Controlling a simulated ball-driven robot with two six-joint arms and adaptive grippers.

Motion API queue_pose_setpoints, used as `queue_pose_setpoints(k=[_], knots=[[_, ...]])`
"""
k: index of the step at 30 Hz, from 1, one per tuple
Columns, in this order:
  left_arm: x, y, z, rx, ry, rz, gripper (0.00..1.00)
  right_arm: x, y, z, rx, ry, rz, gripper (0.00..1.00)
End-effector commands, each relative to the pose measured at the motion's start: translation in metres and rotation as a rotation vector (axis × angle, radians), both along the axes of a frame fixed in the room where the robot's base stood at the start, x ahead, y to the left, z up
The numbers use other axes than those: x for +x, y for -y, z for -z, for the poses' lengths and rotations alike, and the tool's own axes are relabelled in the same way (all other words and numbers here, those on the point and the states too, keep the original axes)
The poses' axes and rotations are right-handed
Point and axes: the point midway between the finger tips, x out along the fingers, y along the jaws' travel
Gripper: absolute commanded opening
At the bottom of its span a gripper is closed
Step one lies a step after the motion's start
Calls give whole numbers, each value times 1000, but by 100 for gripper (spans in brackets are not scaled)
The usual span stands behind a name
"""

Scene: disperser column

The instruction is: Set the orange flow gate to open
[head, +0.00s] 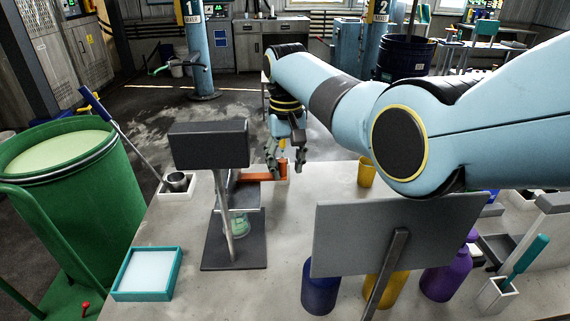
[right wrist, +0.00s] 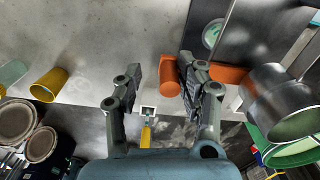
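The orange flow gate (head: 259,178) is a bar reaching right from the dark stand (head: 234,253), behind a dark box-shaped panel. In the right wrist view the orange bar (right wrist: 232,75) runs from a metal cylinder (right wrist: 284,105) to a round orange handle (right wrist: 170,78) at its free end. My right gripper (head: 285,165) is over the handle end and looks open. In the wrist view its fingers (right wrist: 161,78) are wide apart, with the handle between them, close to the right-hand finger. I cannot tell whether they touch. My left gripper is out of view.
A green-tinted jar (head: 240,223) stands under the column. A yellow cup (head: 367,173) stands to the right of the gate. A grey panel (head: 396,236) hides part of the bench and its bottles. A green drum (head: 70,190) is left, a teal tray (head: 147,273) front left.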

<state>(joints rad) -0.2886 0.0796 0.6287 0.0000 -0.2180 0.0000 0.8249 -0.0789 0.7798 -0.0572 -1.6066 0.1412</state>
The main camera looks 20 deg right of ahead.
Motion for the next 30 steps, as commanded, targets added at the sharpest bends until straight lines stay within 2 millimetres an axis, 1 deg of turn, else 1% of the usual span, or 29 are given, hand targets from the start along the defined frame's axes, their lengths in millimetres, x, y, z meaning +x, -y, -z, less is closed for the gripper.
queue_pose_setpoints(k=[5,8,11,18,21,25,30], knots=[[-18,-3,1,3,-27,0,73,0,-2,-1,4,-1,-2,42],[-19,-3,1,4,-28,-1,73,1,-2,-6,4,2,-2,42],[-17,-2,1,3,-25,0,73,2,-2,-20,4,4,-1,42],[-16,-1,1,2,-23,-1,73,2,0,-74,3,5,0,42],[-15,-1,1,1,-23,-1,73,2,0,-94,2,3,1,42],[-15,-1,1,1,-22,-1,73,2,1,-111,2,2,1,42],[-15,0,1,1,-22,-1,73,1,1,-119,1,0,1,42]])
